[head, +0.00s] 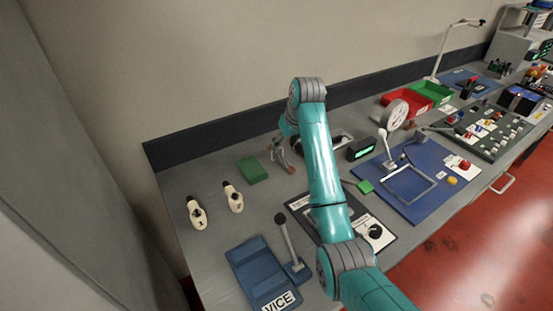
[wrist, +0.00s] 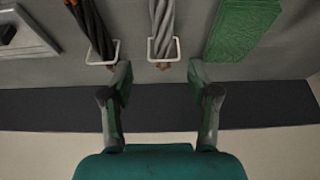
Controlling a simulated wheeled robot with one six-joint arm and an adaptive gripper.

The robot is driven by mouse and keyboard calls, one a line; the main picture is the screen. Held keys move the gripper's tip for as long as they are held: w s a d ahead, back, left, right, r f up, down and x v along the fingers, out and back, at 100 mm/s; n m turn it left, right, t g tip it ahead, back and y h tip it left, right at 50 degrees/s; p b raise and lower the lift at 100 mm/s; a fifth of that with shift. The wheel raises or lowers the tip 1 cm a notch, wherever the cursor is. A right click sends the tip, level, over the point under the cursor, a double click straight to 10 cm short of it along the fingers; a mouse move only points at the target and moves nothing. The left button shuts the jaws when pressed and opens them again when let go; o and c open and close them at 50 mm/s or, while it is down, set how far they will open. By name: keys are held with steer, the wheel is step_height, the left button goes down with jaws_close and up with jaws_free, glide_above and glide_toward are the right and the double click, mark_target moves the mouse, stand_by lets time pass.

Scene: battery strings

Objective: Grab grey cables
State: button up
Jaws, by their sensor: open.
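The grey cables (wrist: 162,22) show in the wrist view as a bundle at the top middle. A thin white square bracket (wrist: 150,54) surrounds the bundle near its brown lower ends. My gripper (wrist: 161,80) is open, with one finger to each side of the bundle's line. Its fingertips lie just below the bracket in the picture, and nothing is between them. A dark cable bundle (wrist: 93,32) in a similar bracket lies to the left. In the head view my gripper is small near the back of the bench, and the cables there are too small to tell apart.
A green block (wrist: 243,28) lies right of the grey cables; it also shows in the head view (head: 252,169). Two white bottle-like items (head: 197,213) (head: 233,198) and a blue vice (head: 262,272) stand nearer. A dark strip (head: 220,135) runs along the wall behind.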

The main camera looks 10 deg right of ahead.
mark_target(279, 154)
steer(key=shift+a+x, duration=0.15)
steer(key=shift+x, duration=1.5)
steer(key=shift+a+x, duration=0.1)
steer(key=shift+x, duration=1.6)
steer(key=shift+r, duration=0.1)
jaws_close()
